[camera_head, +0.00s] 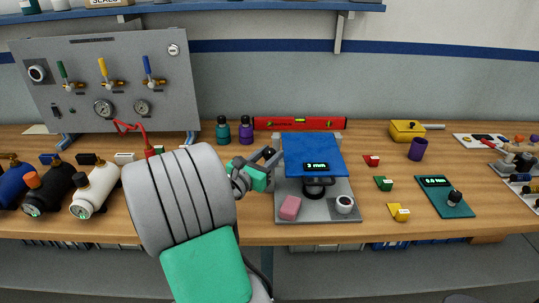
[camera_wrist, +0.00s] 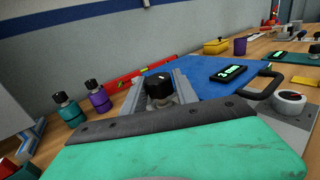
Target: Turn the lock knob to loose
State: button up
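A black knob (camera_wrist: 158,85) with a small white mark on top stands on a pale base in the wrist view, at the left side of the blue-topped fixture. My gripper (camera_head: 271,156) is at the fixture's left edge in the head view. Its two grey fingers (camera_wrist: 158,88) are apart, one on each side of the knob in the wrist view. I cannot tell whether they touch it. In the head view the knob is hidden by my gripper. The fixture has a blue plate (camera_head: 310,146), a display reading 3 mm (camera_head: 316,167) and a grey base (camera_head: 335,212).
Teal and purple bottles (camera_head: 222,130) and a red level (camera_head: 300,123) stand behind. Small colored blocks (camera_head: 383,183) and a teal gauge pad (camera_head: 443,197) lie to the right.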

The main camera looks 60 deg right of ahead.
grip_shut()
